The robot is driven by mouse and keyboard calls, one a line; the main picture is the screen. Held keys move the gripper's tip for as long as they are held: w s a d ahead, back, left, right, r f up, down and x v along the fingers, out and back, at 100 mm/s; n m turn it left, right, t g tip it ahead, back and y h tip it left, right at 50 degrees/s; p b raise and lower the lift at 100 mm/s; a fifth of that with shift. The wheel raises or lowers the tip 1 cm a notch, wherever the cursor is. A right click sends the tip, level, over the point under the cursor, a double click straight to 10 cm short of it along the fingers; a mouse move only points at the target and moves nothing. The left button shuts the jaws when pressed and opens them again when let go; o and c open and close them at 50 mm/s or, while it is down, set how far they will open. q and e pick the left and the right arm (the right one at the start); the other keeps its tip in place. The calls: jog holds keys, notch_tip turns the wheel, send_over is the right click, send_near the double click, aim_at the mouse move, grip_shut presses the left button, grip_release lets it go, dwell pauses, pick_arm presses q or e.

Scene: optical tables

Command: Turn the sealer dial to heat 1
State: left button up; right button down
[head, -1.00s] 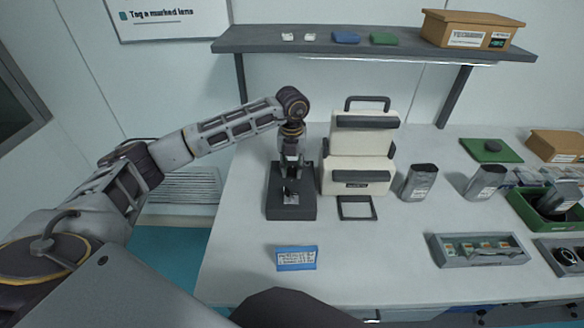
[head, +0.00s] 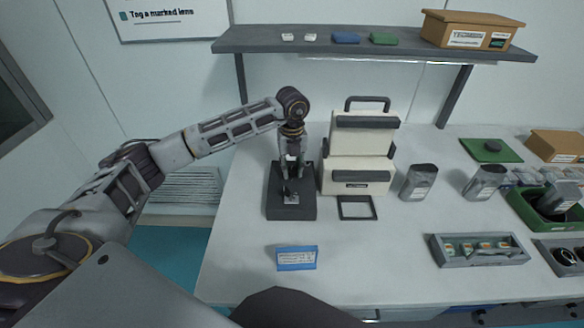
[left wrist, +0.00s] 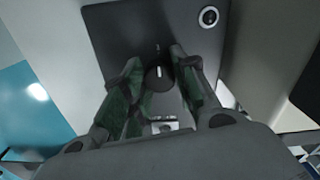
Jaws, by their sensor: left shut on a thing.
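The sealer dial (left wrist: 159,78) is a dark round knob with a white pointer line, set on a dark flat unit (head: 275,208) left of the cream-coloured body. In the left wrist view the pointer line runs nearly upright in the picture. My left gripper (head: 291,177) reaches down over this unit. In the left wrist view its two green-padded fingers (left wrist: 160,70) stand on either side of the dial, and it is shut on the dial. The dial's scale numbers cannot be read. My right gripper is not in view.
The cream-coloured body (head: 357,167) with dark handles stands close to the right of the gripper. Grey containers (head: 418,183) stand farther right. A blue label card (head: 297,258) lies in front. A shelf (head: 400,52) spans the wall above.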

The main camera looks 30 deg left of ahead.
aim_at(292, 169)
pick_arm(q)
jog(key=o, duration=1)
jog(key=shift+r, duration=0.15)
notch_tip(292, 169, up, 12)
jog(key=shift+f, duration=0.1)
dwell(0.6)
